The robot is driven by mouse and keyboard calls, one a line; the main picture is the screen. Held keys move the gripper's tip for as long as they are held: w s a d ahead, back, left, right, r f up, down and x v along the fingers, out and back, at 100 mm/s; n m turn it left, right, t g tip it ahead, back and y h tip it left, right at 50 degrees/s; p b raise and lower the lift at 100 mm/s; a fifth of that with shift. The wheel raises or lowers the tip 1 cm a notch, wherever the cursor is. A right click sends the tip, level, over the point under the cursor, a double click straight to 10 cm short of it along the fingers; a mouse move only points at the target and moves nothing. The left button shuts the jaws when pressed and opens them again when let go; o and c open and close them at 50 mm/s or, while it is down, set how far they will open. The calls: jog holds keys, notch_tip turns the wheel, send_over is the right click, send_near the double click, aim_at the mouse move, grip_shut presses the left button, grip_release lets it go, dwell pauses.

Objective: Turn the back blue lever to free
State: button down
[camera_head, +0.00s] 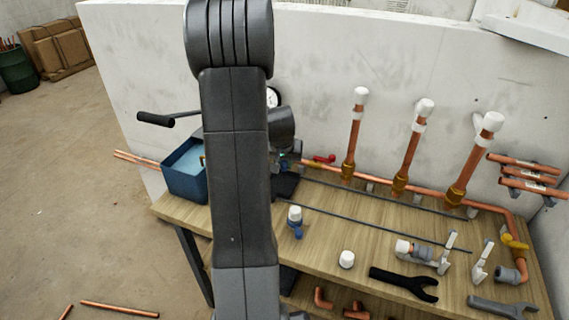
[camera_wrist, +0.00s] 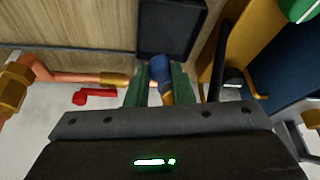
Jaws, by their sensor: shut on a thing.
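In the wrist view, the two green fingers of my gripper (camera_wrist: 160,82) are shut on the back blue lever (camera_wrist: 159,67), which sits between their tips. A bit of brass fitting (camera_wrist: 167,97) shows just below the lever. The lever's pivot is mostly hidden by my fingers and palm, so its exact angle cannot be told. In the head view my arm covers this lever and most of my gripper.
A red lever (camera_head: 323,158) sits on the copper pipe (camera_head: 427,191) along the wall, close to my gripper. A blue crate (camera_head: 184,173) stands at the bench's left end. Three white-capped copper risers stand right. A black forked tool (camera_head: 403,282) lies at the front.

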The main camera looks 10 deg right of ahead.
jog(key=shift+a+f, duration=0.1)
jog(key=w+a+m+g+h+b, duration=0.2)
jog(key=a+m+b, duration=0.3)
jog(key=m+b, duration=0.6)
jog(key=shift+w+m+g+h, duration=0.3)
jog(key=shift+w+g+h, duration=0.1)
jog(key=shift+w+g, duration=0.4)
jog(key=shift+w+a, duration=0.15)
jog(key=shift+w, duration=0.05)
dwell(0.5)
jog(key=c, duration=1.3)
grip_release()
jog(key=shift+o, duration=0.2)
jog(key=shift+r, duration=0.2)
